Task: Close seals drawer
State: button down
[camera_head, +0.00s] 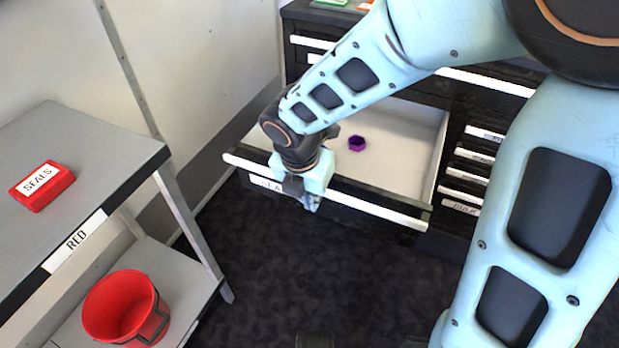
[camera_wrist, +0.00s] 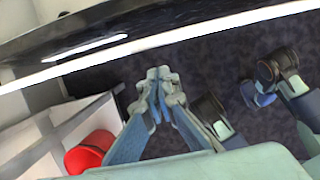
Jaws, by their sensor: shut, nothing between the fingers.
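A wide drawer (camera_head: 390,205) stands pulled out of the dark cabinet, with a white strip along its front edge. Its label is mostly hidden behind my gripper, so I cannot read it fully. A small purple ring-shaped piece (camera_head: 357,143) lies inside on the pale drawer floor. My gripper (camera_head: 311,203) is shut and empty, pointing down at the drawer's front, left of its middle. In the wrist view, my gripper's closed fingertips (camera_wrist: 160,76) show below the drawer's white front strip (camera_wrist: 165,40). I cannot tell whether they touch the drawer front.
A grey shelf table (camera_head: 100,140) at left bears a red box labelled SEALS (camera_head: 42,186); its edge is marked RED. A red bucket (camera_head: 121,306) stands on its lower shelf. Several small drawers (camera_head: 468,177) are at right. Dark floor (camera_head: 290,270) lies open before the drawer.

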jog(key=shift+w+d, duration=0.2)
jog(key=shift+w, duration=0.3)
jog(key=shift+w+d, duration=0.2)
jog(key=shift+w, duration=0.25)
jog(key=shift+r, duration=0.1)
